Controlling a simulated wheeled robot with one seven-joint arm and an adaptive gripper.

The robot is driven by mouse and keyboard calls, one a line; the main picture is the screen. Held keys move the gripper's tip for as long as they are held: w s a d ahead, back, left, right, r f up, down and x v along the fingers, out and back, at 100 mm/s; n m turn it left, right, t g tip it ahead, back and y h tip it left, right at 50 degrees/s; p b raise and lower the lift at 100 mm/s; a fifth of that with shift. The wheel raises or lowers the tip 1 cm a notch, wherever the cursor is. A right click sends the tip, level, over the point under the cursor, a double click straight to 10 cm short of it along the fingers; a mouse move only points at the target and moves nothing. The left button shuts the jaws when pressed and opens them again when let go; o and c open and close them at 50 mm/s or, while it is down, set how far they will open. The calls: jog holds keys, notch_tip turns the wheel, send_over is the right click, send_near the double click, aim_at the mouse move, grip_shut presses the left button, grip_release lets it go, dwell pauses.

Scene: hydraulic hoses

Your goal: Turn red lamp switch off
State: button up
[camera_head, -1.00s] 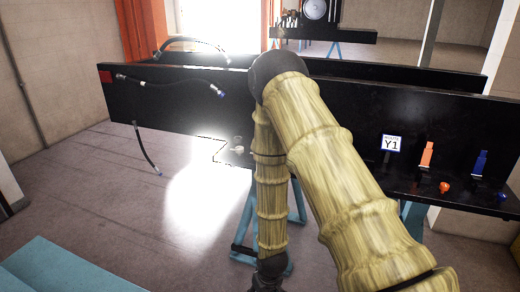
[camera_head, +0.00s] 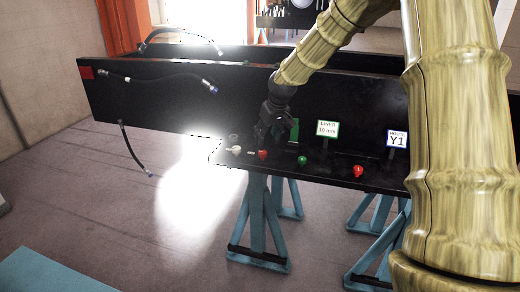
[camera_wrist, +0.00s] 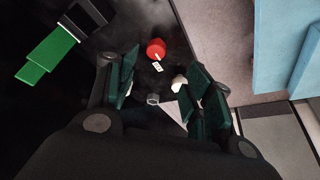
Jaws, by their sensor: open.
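A red knob-like part (camera_head: 262,154) sits on the front ledge of the black bench, just below my gripper (camera_head: 268,132). A white part (camera_wrist: 179,83) shows by the right finger, and a small grey ring (camera_wrist: 152,99) between the fingers. A second red part (camera_head: 358,171) lies farther right on the ledge. I cannot tell which red part is the lamp switch.
The black bench (camera_head: 150,100) stands on blue trestles (camera_head: 257,215). A green knob (camera_head: 302,160), a green-framed sign (camera_head: 327,129) and a Y1 sign (camera_head: 397,140) are along the ledge. A black hose (camera_head: 155,82) hangs at left.

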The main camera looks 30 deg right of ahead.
aim_at(263, 152)
jog(key=shift+w+d+p+x, duration=0.15)
jog(key=shift+p+x, duration=0.65)
jog(key=shift+x, duration=1.7)
jog(key=shift+w+d+p+x, duration=0.15)
jog(key=shift+p+x, duration=0.65)
jog(key=shift+x, duration=1.7)
jog(key=shift+r, duration=0.1)
jog(key=c, duration=1)
